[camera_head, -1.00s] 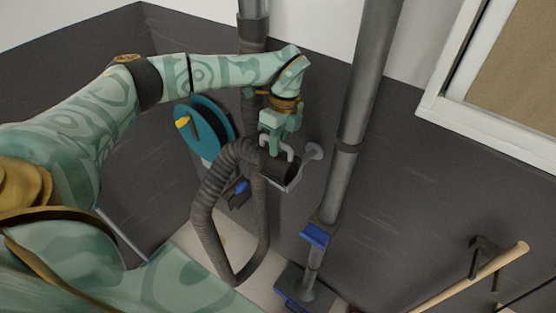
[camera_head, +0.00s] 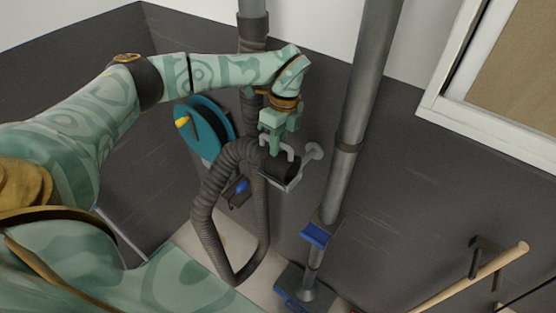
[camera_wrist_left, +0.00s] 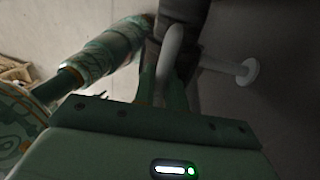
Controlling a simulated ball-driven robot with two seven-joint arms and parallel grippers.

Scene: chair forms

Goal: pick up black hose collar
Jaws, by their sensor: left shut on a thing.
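The black hose collar (camera_head: 284,168) is a short dark cylinder at the end of the ribbed grey hose (camera_head: 205,205). It sits at a light grey wall holder (camera_head: 291,184). My left gripper (camera_head: 277,153) comes down on it from above and is shut on it; its fingers partly hide the collar. In the left wrist view the green fingers (camera_wrist_left: 165,88) reach up to a dark shape, with a pale curved bar in front of them. I cannot tell whether the collar is clear of the holder. My right gripper is not in view.
A pale peg with a round end (camera_head: 313,151) sticks out right beside the collar. A thick grey pipe (camera_head: 352,130) runs down to the right. A teal reel (camera_head: 203,130) hangs on the wall at left. A wooden rail (camera_head: 475,280) is at lower right.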

